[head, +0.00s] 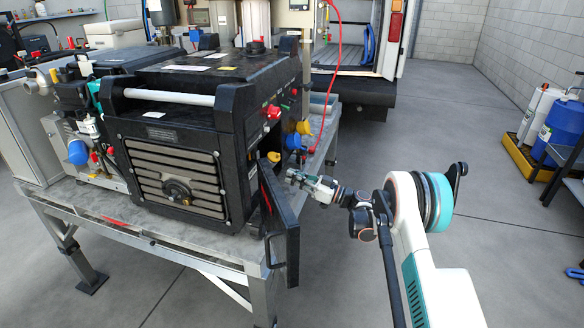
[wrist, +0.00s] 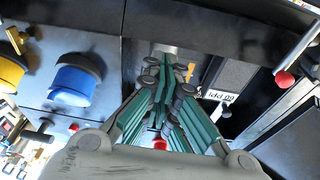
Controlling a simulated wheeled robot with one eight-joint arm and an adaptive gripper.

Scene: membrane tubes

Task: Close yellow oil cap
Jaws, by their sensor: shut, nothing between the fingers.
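A black machine (head: 180,120) stands on a metal bench. On its right side are a round yellow cap (head: 304,127) and a blue cap (head: 293,141). A smaller yellow part (head: 274,157) shows in the opening behind an open black door (head: 285,225). I cannot tell which yellow part is the oil cap. My gripper (head: 290,175) is just right of that opening, shut and empty. In the wrist view my gripper's teal fingers (wrist: 166,65) meet in front of a grey fitting, partly hiding an orange-yellow strip (wrist: 189,70). The yellow cap (wrist: 10,72) and blue cap (wrist: 72,80) are left of them.
The open door with its handle hangs just left of and below my gripper. Red knobs (head: 272,112) stick out of the machine's side, and a red ball-ended lever (wrist: 284,78) is right of the fingers. A red hose (head: 338,60) runs down behind.

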